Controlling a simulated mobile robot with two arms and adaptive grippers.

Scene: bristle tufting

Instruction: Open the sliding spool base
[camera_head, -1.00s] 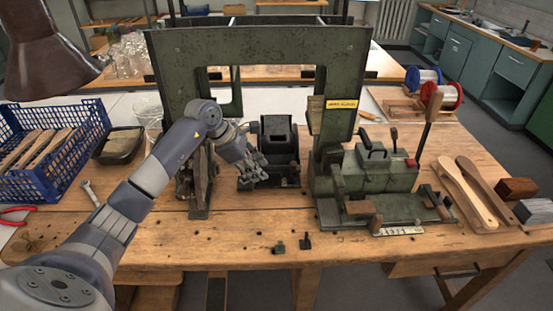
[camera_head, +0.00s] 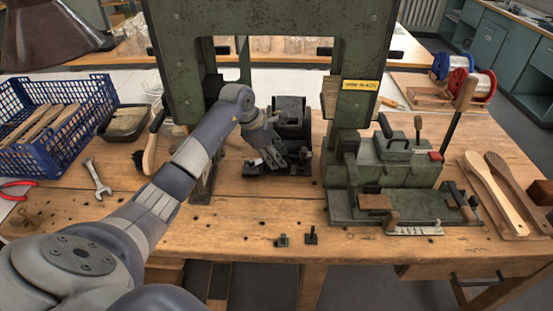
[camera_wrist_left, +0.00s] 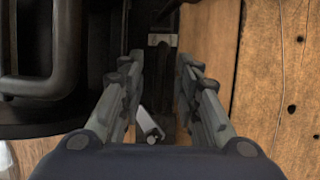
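The black spool base (camera_head: 291,118) stands on the workbench under the green machine frame. It carries a dark, rounded body on a low black plate. My left gripper (camera_head: 280,158) is low at its front left and hides part of it. In the left wrist view, the gripper (camera_wrist_left: 161,62) points down with its two fingers apart. A small pale metal piece (camera_wrist_left: 149,126) shows between the fingers; I cannot tell whether they touch it. Black parts of the base, with a dark handle (camera_wrist_left: 62,50), lie left of the fingers. My right gripper is not in view.
The green frame's posts (camera_head: 352,110) stand on both sides of the base. A green machine block (camera_head: 395,160) is at the right. A blue crate (camera_head: 55,150), a wrench (camera_head: 97,178) and a brush (camera_head: 150,150) lie left. The front bench is mostly clear.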

